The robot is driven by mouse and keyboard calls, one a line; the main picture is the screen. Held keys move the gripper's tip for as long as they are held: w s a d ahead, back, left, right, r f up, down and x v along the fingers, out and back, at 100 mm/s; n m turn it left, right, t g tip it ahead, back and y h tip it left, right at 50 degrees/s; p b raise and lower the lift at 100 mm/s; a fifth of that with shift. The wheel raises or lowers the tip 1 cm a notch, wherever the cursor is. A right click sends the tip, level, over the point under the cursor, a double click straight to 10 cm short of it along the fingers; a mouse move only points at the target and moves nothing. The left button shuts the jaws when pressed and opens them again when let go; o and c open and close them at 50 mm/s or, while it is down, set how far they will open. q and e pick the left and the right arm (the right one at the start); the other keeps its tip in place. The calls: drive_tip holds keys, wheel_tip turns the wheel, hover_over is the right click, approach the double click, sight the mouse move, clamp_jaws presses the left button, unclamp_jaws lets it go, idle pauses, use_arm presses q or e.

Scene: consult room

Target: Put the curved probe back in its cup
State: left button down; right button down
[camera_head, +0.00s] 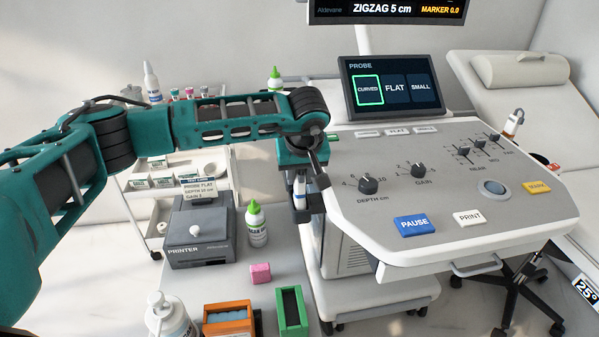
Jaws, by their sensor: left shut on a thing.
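My left gripper (308,212) points down just off the left edge of the ultrasound console. It is shut on a pale, narrow thing (300,186), which looks like the curved probe (300,186); the wrist and fingers hide most of it. Its tip and any cable cannot be made out. Three small labels stand along the console's back edge: the left one (367,133) is too small to read surely, the middle one (398,131) reads FLAT. I cannot make out the probe's cup. The probe screen (392,87) has CURVED outlined in green. My right gripper is out of view.
The console panel (470,222) with knobs and sliders fills the right. A printer (200,240), a green-capped bottle (256,224), a pink block (261,273), an orange box (228,318) and a green box (291,311) stand below left. A white trolley (150,222) is behind my arm.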

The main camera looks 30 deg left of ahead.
use_arm(q)
drive_tip(key=c, duration=0.8)
unclamp_jaws()
